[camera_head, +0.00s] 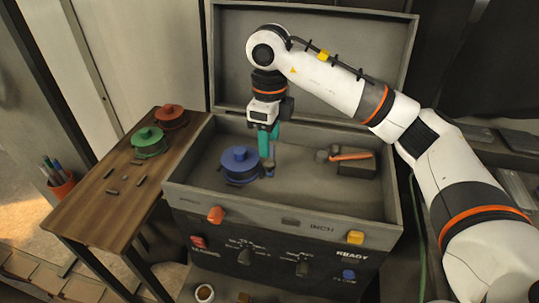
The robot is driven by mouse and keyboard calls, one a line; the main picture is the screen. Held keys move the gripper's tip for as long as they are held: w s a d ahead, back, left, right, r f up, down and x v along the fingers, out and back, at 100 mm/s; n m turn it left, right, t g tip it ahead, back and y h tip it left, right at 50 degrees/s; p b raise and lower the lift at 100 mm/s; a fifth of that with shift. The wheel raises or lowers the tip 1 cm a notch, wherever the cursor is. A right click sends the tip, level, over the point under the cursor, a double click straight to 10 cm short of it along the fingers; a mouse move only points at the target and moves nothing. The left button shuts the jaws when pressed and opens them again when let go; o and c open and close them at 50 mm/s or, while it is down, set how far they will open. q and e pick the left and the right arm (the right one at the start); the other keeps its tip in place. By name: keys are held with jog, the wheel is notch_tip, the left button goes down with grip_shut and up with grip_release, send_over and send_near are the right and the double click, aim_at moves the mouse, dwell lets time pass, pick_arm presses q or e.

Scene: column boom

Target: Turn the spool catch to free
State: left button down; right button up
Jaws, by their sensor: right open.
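A blue spool (240,165) sits on the floor of the open grey case (310,205), toward its left side. My right gripper (268,153) has teal fingers and points down just right of the spool. It is open, with its fingertips close to a small upright post (270,167) beside the spool. This post may be the spool catch; its setting is too small to tell, and the fingers partly hide it. I cannot tell whether the fingers touch it. My left gripper is out of view.
A grey block with an orange lever (352,156) stands right of the spool. The case's lid (330,60) is raised behind my right arm. Its front panel has knobs and coloured buttons. A side table holds green (148,141) and red (170,116) spools and several small dark parts.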

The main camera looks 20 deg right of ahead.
notch_tip(320, 180, up, 6)
dwell(0.7)
